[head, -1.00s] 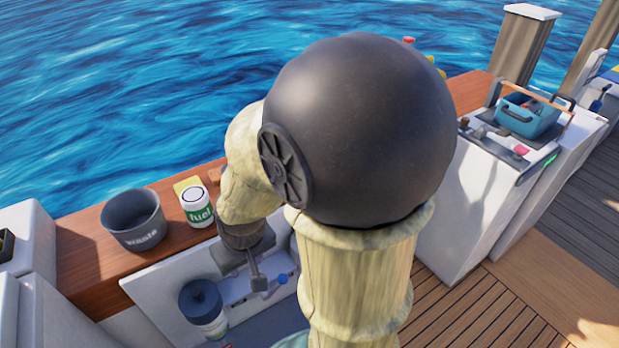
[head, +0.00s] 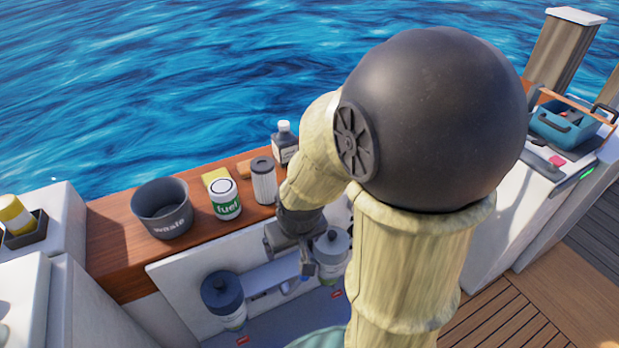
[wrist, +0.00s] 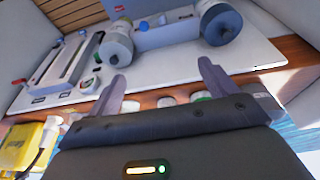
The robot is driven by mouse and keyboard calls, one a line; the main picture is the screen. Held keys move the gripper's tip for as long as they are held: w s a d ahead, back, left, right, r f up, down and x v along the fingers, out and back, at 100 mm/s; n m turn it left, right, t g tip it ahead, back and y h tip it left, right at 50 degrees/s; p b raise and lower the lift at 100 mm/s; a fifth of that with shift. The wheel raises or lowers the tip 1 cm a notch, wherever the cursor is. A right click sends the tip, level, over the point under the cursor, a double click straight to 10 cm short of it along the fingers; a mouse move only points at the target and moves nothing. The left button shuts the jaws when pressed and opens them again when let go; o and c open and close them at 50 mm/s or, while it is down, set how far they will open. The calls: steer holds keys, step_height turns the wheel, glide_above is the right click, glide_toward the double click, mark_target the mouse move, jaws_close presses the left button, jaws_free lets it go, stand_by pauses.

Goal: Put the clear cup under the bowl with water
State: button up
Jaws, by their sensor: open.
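Two canister units hang on the white panel. One has a dark blue top (head: 222,290) and a pale bowl below (head: 233,320); the other has a grey top (head: 331,243) and is partly behind my gripper. They show in the wrist view as the grey one (wrist: 115,45) and the blue-grey one (wrist: 219,22). I cannot tell which bowl holds water. I cannot make out a clear cup in either view. My gripper (wrist: 162,84) is open and empty, its fingers apart in front of the panel; in the head view my arm hides part of it.
On the wooden ledge stand a waste bucket (head: 161,210), a fuel can (head: 225,200), a ribbed filter (head: 263,182), a yellow sponge-like block (head: 214,177) and a dark bottle (head: 284,142). A yellow item in a black tray (head: 24,232) is left. A blue toolbox (head: 562,122) is right.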

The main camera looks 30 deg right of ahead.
steer(key=shift+o, duration=0.2)
steer(key=w+d+f+n+t+p, duration=0.1)
steer(key=w+d+f+t+p, duration=0.1)
steer(key=w+d+t, duration=0.3)
steer(key=w+d+f, duration=0.1)
steer(key=w+d, duration=0.3)
steer(key=d, duration=0.2)
steer(key=shift+t+p, duration=0.3)
steer(key=shift+p, duration=0.1)
steer(key=w+d+r+t+p, duration=0.1)
steer(key=d+r+t, duration=0.1)
steer(key=d+t, duration=0.3)
steer(key=shift+d+r+m+t+y+p, duration=0.2)
steer(key=shift+r+m+t+y+p, duration=0.15)
steer(key=shift+m+t+y, duration=0.05)
steer(key=shift+w, duration=0.1)
steer(key=b+x, duration=0.4)
steer(key=x, duration=0.8)
steer(key=shift+w+d, duration=0.1)
